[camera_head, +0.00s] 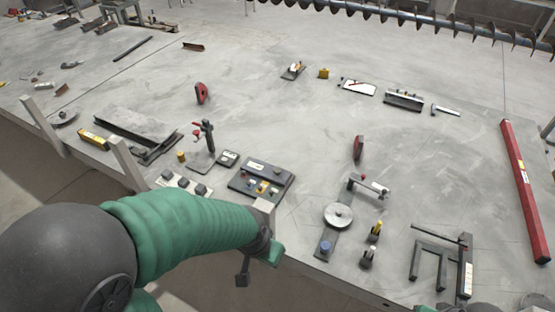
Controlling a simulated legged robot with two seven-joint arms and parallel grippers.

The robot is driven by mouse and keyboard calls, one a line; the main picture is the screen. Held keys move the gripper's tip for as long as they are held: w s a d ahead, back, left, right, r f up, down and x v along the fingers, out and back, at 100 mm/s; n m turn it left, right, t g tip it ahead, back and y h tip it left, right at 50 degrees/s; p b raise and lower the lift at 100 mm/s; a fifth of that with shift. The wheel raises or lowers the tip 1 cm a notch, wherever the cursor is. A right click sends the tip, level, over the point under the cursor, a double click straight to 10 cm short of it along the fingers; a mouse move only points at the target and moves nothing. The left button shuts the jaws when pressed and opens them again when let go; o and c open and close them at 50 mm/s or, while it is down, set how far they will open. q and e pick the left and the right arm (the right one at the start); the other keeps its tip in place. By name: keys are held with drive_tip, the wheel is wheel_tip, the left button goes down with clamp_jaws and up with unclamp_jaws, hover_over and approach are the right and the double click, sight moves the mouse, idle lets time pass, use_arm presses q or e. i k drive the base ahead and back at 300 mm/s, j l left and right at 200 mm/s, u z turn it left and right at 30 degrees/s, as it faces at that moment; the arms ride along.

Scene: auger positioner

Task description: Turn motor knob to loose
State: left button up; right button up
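I cannot tell for certain which part is the motor knob. A blue knob (325,247) sits at the near end of a dark plate that carries a round metal disc (338,214). A dark control panel (262,180) with several small knobs and a yellow part lies left of it. My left arm comes in from the lower left, and its gripper (259,262) hangs at the table's near edge, below the panel and left of the blue knob, apart from both. Its finger opening is not clear. Only a sliver of green, likely my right arm, shows at the bottom edge.
Yellow-topped levers (376,231) and a black frame (441,262) are right of the disc. A long red beam (524,190) lies at the right. The middle of the concrete table (270,115) is mostly clear.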

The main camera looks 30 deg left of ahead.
sight(276, 171)
drive_tip(key=i+j+u, duration=0.15)
drive_tip(key=j+u, duration=0.25)
drive_tip(key=i+j+u, duration=0.2)
drive_tip(key=u, duration=0.15)
drive_tip(key=i+u, duration=0.3)
drive_tip(key=u, duration=0.15)
drive_tip(key=i+l+u, duration=0.15)
drive_tip(key=i+u, duration=0.15)
drive_tip(key=u, duration=0.15)
